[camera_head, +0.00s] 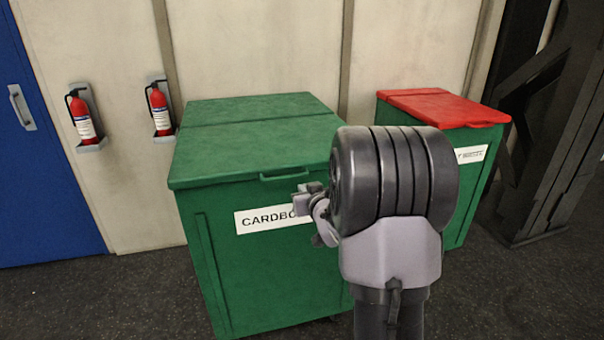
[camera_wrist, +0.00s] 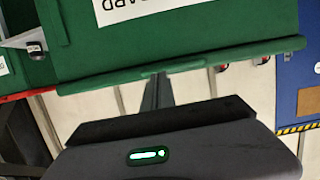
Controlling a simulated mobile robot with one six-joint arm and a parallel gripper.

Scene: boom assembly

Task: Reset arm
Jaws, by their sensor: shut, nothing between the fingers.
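My arm stands raised in front of the green bin in the head view, its dark ribbed joint covering part of the bin. My gripper (camera_wrist: 157,90) shows in the upside-down wrist view as narrow dark fingers, shut and empty, in front of the bin's lid edge. In the head view only a small grey part near the wrist shows beside the joint; the fingertips are not clear there. The green bin (camera_head: 215,255) has a closed green lid and a white label reading "CARDBO", its end hidden. It also fills the top of the wrist view (camera_wrist: 200,35).
A second green bin (camera_head: 478,190) with a closed red lid (camera_head: 440,106) stands behind at right. Two fire extinguishers (camera_head: 83,120) (camera_head: 160,110) hang on the wall. A blue door (camera_head: 50,160) is at left and dark steel framework (camera_head: 560,150) at right. Floor at front left is clear.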

